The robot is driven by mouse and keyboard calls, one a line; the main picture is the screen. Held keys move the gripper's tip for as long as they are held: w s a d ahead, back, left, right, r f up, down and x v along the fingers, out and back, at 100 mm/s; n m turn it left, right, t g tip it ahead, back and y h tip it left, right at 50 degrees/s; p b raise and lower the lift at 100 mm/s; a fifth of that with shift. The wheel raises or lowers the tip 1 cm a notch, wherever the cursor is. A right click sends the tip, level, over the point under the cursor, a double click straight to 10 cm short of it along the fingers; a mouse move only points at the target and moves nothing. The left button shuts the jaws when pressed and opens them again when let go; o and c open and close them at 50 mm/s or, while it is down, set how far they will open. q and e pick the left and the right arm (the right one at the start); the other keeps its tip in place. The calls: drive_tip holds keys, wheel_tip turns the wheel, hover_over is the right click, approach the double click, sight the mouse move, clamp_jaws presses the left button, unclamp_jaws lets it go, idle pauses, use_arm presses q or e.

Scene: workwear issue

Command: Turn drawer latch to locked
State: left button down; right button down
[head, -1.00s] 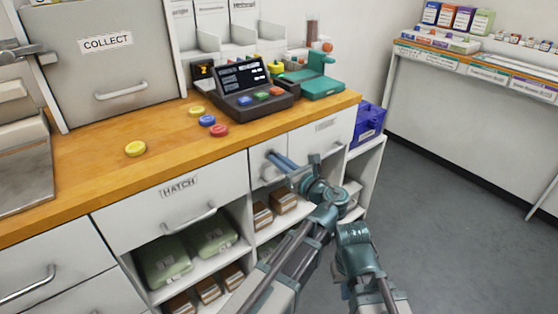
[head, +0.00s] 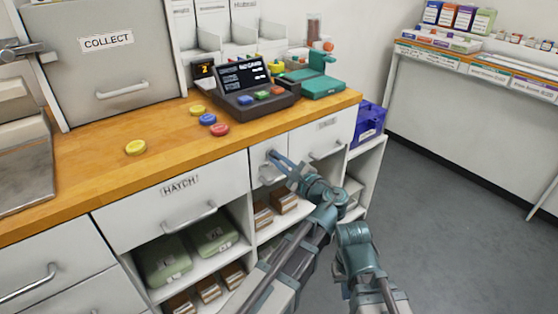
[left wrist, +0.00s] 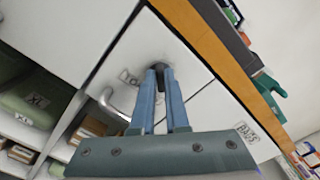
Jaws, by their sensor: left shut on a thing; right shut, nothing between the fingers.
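The drawer latch shows in the left wrist view as a dark knob (left wrist: 159,67) on a white drawer front (left wrist: 125,58). A small label plate (left wrist: 129,78) beside it is only partly readable. My left gripper (left wrist: 158,72) is shut on the latch, its blue fingers on either side of it. In the head view, my left gripper (head: 274,156) reaches the narrow drawer front right of the HATCH drawer (head: 172,200), and its fingers hide most of the latch. I cannot tell the latch's setting. My right gripper (head: 346,290) is low beside my right arm, mostly hidden, away from the drawers.
The wooden counter (head: 80,172) above holds a dark terminal (head: 257,104), a green device (head: 312,82) and several coloured discs. Open shelves below hold brown boxes (head: 285,203) and green packs (head: 213,233). A blue crate (head: 371,118) stands at the right end. The floor (head: 450,200) at right is clear.

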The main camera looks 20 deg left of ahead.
use_arm(q)
drive_tip(key=shift+f+n, duration=0.2)
drive_tip(key=shift+n, duration=3.9)
drive_tip(key=shift+s, duration=0.1)
drive_tip(key=c, duration=0.9)
unclamp_jaws()
